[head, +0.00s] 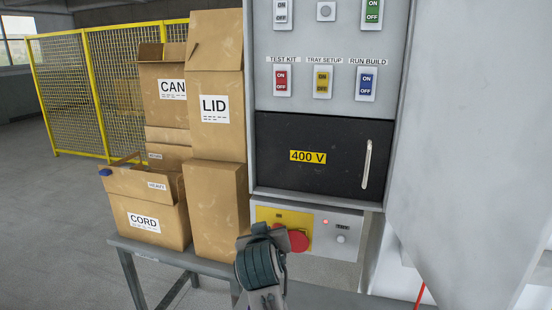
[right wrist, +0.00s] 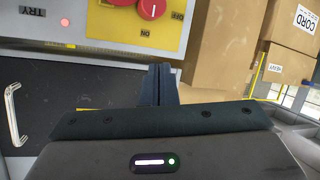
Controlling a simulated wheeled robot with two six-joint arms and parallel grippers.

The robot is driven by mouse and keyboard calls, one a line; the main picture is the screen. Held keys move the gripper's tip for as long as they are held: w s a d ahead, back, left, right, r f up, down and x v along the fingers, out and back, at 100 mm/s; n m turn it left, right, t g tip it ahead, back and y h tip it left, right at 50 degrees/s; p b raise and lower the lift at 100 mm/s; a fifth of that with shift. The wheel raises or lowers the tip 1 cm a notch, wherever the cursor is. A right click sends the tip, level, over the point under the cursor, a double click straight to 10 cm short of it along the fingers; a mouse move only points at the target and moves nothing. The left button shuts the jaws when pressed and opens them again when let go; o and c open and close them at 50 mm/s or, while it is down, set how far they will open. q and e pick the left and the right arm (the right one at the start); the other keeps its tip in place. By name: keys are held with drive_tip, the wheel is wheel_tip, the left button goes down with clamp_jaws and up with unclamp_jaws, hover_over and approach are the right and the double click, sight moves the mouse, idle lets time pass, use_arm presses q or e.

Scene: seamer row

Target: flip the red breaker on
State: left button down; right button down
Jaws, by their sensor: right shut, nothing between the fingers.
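A red breaker (head: 282,81), marked ON above OFF, sits on the grey upper panel under the TEST KIT label. Whether its rocker is on or off is too small to tell. A red rotary handle (head: 292,238) is on the yellow plate of the lower box; it also shows at the top edge of the right wrist view (right wrist: 151,9). My right gripper (head: 267,233) is shut and empty in front of that plate, well below the red breaker, overlapping part of the handle in the head view. Its closed fingers show in the right wrist view (right wrist: 159,84). My left gripper is not in view.
A yellow breaker (head: 323,82) and a blue breaker (head: 367,82) stand right of the red one. A black 400 V door (head: 290,180) with a protruding handle (head: 367,164) lies below. Cardboard boxes (head: 215,211) crowd the left; a pale surface (head: 475,130) bounds the right.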

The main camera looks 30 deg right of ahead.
wheel_tip(320, 180, up, 33)
drive_tip(key=w+m+t+h, duration=0.1)
drive_tip(key=m+h, duration=0.5)
drive_tip(key=shift+w+a+h, duration=0.2)
drive_tip(key=shift+h, duration=0.1)
drive_tip(key=p, duration=0.7)
approach(281, 76)
drive_tip(key=x, duration=0.5)
drive_tip(key=shift+w+d+r, duration=0.1)
drive_tip(key=shift+d+r, duration=0.05)
drive_tip(key=shift+w+d+p, duration=0.4)
drive_tip(key=shift+d+p, duration=0.05)
drive_tip(key=shift+p, duration=0.1)
drive_tip(key=shift+w+d, duration=0.1)
